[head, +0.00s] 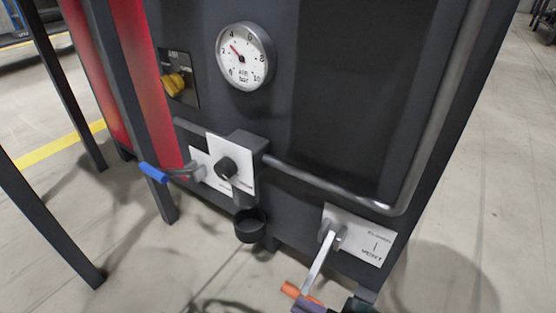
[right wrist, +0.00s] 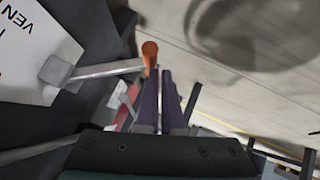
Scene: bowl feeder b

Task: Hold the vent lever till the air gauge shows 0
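The vent lever (head: 317,259) is a grey bar with an orange grip (head: 290,289). It slants down and left from its pivot on the white VENT plate (head: 371,243). The right wrist view shows the lever bar (right wrist: 108,69) and the orange grip (right wrist: 150,49) seen nearly end-on. My right gripper (head: 308,304) has purple fingers, close together (right wrist: 160,75), with their tips right at the orange grip. The grip appears beside the fingers, not between them; contact is unclear. My left gripper is out of view.
A yellow knob (head: 173,84) is upper left. A grey pipe (head: 330,184) crosses the panel. A dark cup (head: 250,226) hangs below. Open floor lies right.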

